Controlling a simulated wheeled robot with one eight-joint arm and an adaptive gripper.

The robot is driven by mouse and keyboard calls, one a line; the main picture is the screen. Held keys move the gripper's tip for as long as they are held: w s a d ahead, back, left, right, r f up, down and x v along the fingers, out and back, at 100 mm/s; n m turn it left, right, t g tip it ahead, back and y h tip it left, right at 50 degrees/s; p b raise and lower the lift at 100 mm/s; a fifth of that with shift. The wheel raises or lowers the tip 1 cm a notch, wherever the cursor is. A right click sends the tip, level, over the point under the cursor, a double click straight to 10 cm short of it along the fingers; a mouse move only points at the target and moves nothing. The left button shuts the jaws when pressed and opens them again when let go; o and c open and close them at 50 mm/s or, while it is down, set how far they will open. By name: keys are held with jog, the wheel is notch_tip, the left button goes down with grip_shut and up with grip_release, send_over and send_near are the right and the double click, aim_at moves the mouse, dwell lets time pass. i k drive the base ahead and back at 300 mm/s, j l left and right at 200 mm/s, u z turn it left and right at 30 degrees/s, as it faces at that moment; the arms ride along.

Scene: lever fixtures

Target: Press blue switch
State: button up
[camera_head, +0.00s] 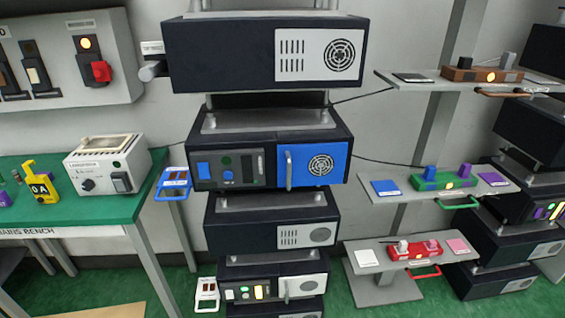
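Several blue parts show, and I cannot tell for sure which is the blue switch. A blue square switch-like part (204,169) sits at the left of the front of a dark rack unit. A small blue part (228,176) sits to its right, below a dark green round light. A blue panel (312,166) with a round vent and grey handle covers the unit's right half. A blue lever-like block (430,172) stands on a green box (444,180) on the right shelf. My gripper is not in view.
A green bench (128,206) with a white box (104,166) stands at left, under a grey wall panel (64,60). Blue (174,184) and white (207,294) framed parts jut out beside the rack. Shelves with coloured boxes fill the right. Green floor shows between.

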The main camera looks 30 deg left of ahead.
aim_at(204, 172)
jog(key=u, duration=1.85)
